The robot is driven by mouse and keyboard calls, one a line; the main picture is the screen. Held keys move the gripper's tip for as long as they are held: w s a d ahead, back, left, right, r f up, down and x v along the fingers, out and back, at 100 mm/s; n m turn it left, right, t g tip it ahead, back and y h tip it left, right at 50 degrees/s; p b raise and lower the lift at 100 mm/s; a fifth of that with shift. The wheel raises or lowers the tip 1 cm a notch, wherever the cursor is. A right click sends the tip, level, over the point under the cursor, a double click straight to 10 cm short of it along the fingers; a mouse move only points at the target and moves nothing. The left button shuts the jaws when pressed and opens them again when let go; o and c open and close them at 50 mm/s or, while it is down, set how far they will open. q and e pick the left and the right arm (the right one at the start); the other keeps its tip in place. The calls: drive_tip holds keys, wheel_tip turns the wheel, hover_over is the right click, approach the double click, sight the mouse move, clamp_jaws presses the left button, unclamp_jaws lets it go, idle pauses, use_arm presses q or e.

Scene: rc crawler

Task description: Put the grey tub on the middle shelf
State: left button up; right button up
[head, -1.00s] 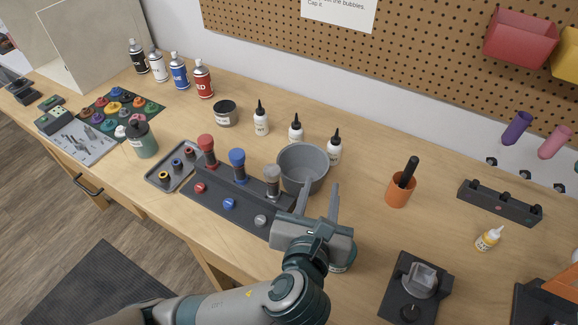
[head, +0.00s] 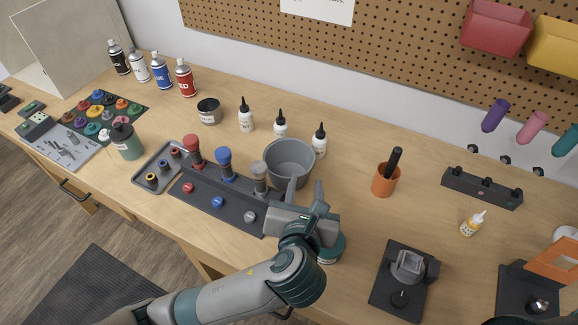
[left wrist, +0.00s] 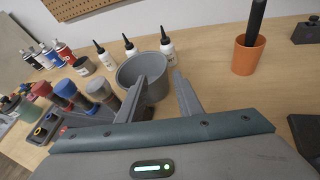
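The grey tub (head: 289,160) stands upright on the wooden bench, just beyond my left gripper (head: 305,193). In the left wrist view the tub (left wrist: 146,72) is ahead and left of centre. My left gripper is open and empty. In the left wrist view its left finger overlaps the tub's near right side and its right finger (left wrist: 186,95) is clear to the right. I cannot tell whether a finger touches the tub. My right gripper is not in view. No shelf shows in these frames.
White dropper bottles (head: 320,140) stand close behind the tub. A dark holder with coloured knobs (head: 232,198) is at its left. An orange cup (head: 384,180) with a black handle stands to the right. A teal jar (head: 330,249) is beside my gripper. The bench between tub and cup is clear.

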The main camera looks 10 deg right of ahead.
use_arm(q)
drive_tip(key=p, duration=0.1)
approach(311, 157)
drive_tip(key=shift+w+f, duration=0.15)
drive_tip(key=shift+w, duration=0.45)
drive_tip(key=shift+w+f, duration=0.15)
drive_tip(key=shift+w, duration=0.45)
drive_tip(key=shift+p+x, duration=0.7)
drive_tip(key=shift+x, duration=0.15)
drive_tip(key=shift+w+d+f+p, duration=0.35)
drive_tip(key=shift+w+d, duration=0.2)
drive_tip(key=shift+w, duration=0.3)
drive_tip(key=shift+w+d+f, duration=0.15)
drive_tip(key=shift+w+f, duration=0.2)
drive_tip(key=shift+w, duration=0.25)
clamp_jaws()
